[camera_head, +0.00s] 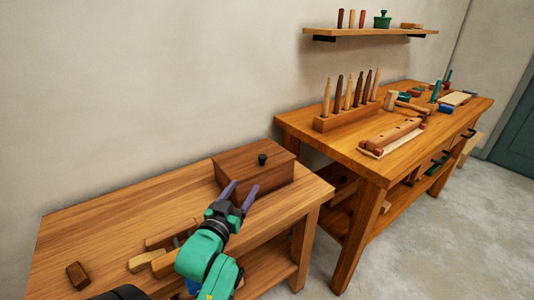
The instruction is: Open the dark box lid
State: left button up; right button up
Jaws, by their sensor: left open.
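The dark box (257,181) is a brown wooden box near the right end of the near table. Its lid (240,161) lies flat on it and looks closed. A dark round knob (262,159) stands on the lid. My left gripper (238,190) is open, with its two purple fingers spread and pointing at the box's front. The fingers overlap the box's front in this view; I cannot tell whether they touch it. The knob is not between the fingers. My right gripper is not in view.
The near table (110,222) holds a small dark block (77,275) and wooden pieces (150,260) left of my arm. A workbench (350,158) with a tool rack (346,114) stands to the right. A shelf (370,32) hangs on the wall. The table's back left is clear.

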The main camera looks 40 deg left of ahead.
pick_arm(q)
send_near(261, 160)
jog(key=x, duration=0.9)
jog(key=shift+p, duration=0.4)
grip_shut()
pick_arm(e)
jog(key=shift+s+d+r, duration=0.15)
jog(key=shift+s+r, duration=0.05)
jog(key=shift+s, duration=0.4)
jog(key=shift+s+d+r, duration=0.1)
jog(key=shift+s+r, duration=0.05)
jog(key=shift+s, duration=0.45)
